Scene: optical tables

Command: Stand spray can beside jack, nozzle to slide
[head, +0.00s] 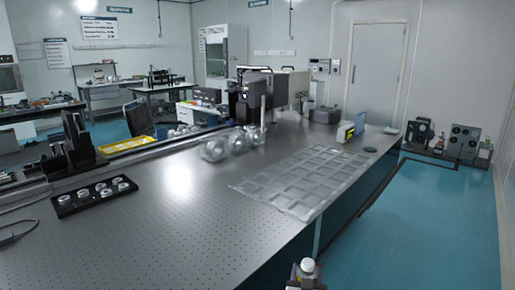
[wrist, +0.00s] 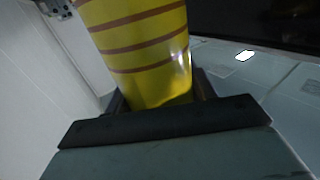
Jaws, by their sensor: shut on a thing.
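A yellow cylinder with red-brown stripes, the spray can (wrist: 140,50), fills the upper middle of the wrist view. My gripper (wrist: 160,106) is shut on it, with dark jaw parts on both sides. The can's ends and nozzle are out of that view, so I cannot tell which way the nozzle faces. In the head view a small white-topped piece (head: 307,266) shows at the bottom edge, off the table's near side; I cannot tell whether it is the can's top or part of my arm. I cannot pick out the jack or the slide with certainty.
The perforated metal table (head: 180,235) has a wide bare front area.

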